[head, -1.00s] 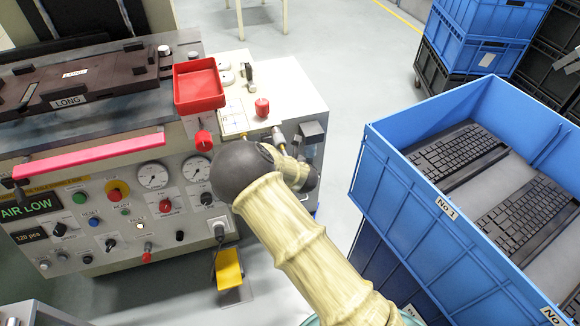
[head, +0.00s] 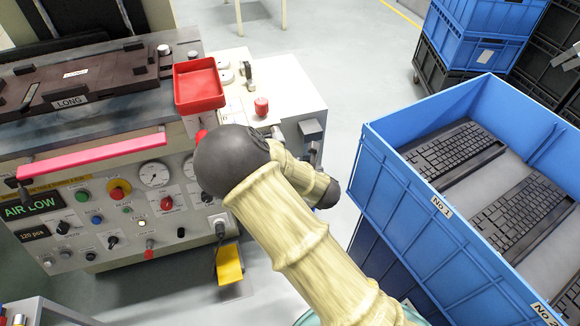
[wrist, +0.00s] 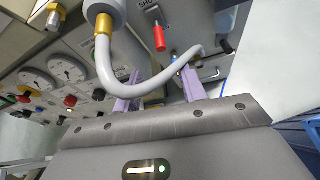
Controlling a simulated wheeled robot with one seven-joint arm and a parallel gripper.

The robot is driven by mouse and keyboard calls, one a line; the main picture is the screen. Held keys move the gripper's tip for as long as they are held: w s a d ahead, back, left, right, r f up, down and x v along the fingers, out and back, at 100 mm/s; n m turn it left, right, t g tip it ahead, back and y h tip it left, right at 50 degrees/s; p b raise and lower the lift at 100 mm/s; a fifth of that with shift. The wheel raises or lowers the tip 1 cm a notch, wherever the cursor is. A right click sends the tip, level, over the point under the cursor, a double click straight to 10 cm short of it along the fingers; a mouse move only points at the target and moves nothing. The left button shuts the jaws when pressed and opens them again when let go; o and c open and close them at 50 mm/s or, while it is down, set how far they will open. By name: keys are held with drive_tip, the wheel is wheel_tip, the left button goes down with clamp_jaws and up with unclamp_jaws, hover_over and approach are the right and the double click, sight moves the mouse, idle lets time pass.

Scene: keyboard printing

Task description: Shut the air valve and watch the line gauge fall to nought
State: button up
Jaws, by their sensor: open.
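In the wrist view, my gripper (wrist: 174,76) is open, with two purple fingers pointing toward the side of the machine. A red-capped lever (wrist: 159,38), which may be the air valve's handle, is just beyond the fingertips, beside a partly cut-off label. Two white round gauges (wrist: 60,68) are at the left of the wrist view. My arm hides the gripper and part of the panel there.
A grey hose (wrist: 107,70) with a brass fitting loops close in front of my fingers. A red tray (head: 198,86) sits on the machine. A blue crate (head: 396,190) of keyboards stands right of my arm.

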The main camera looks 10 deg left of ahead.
drive_tip(key=shift+c, duration=1.4)
drive_tip(key=shift+a+f+b, duration=0.15)
drive_tip(key=shift+f+b, duration=0.2)
drive_tip(key=c, duration=0.4)
drive_tip(key=a+f+t+b, duration=0.1)
drive_tip(key=f+b, duration=0.2)
drive_tip(key=w+a+f+t+y+b, duration=0.1)
drive_tip(key=a+f+b, duration=0.1)
drive_tip(key=f+b, duration=0.1)
drive_tip(key=w+a+f+t+y+b, duration=0.1)
drive_tip(key=f+t+b, duration=0.1)
drive_tip(key=f+b, duration=0.1)
drive_tip(key=shift+w+a+f+m+b, duration=0.15)
drive_tip(key=shift+a+f+m+b, duration=0.2)
drive_tip(key=shift+b, duration=0.55)
clamp_jaws()
wheel_tip(320, 180, down, 9)
drive_tip(key=s+m+t+y+b, duration=0.1)
drive_tip(key=t+b, duration=0.4)
drive_tip(key=b, duration=0.5)
drive_tip(key=shift+s+t, duration=0.25)
drive_tip(key=shift+t, duration=0.15)
